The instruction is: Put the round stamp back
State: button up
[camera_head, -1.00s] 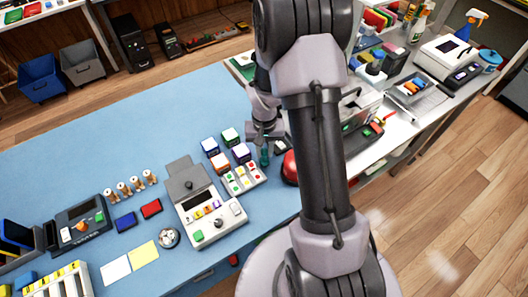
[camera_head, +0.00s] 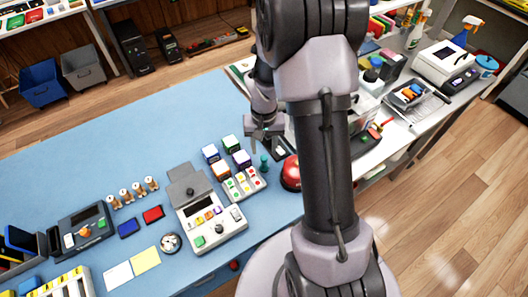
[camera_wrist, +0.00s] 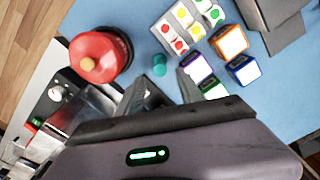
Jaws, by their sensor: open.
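A small teal upright piece (camera_head: 264,162), which looks like the round stamp, stands on the blue table to the right of the tray of coloured dots. In the wrist view the teal piece (camera_wrist: 160,65) lies just beyond and between my fingertips, apart from both. My gripper (camera_head: 265,144) is open and empty, above and behind it. In the wrist view my gripper (camera_wrist: 164,88) shows both fingers spread. The piece's underside is hidden.
The dot tray (camera_head: 243,184) and several coloured cubes (camera_head: 221,169) stand close left. A red dome button (camera_head: 291,172) stands close right. A grey-white device (camera_head: 209,219) and wooden-handled pieces (camera_head: 138,188) are farther left. The back-left blue table (camera_head: 110,145) is clear.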

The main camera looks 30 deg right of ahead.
notch_tip(320, 180, up, 7)
jog(key=p, duration=0.1)
notch_tip(320, 180, up, 9)
jog(key=t, duration=0.2)
send_over(263, 158)
jog(key=s+a, duration=0.2)
jog(key=a, duration=0.3)
jog(key=s+a+r+t+y, duration=0.1)
jog(key=s+a+r+t, duration=0.1)
jog(key=s+a+r, duration=0.3)
jog(key=s+a+r+n+t+y, duration=0.1)
jog(key=s+a+r, duration=0.5)
jog(key=s, duration=0.4)
jog(key=shift+r+t, duration=0.35)
jog(key=shift+t, duration=0.05)
notch_tip(263, 158, down, 7)
jog(key=b, duration=0.7)
jog(key=shift+s, duration=0.15)
jog(key=shift+d+f, duration=0.1)
jog(key=shift+f, duration=0.05)
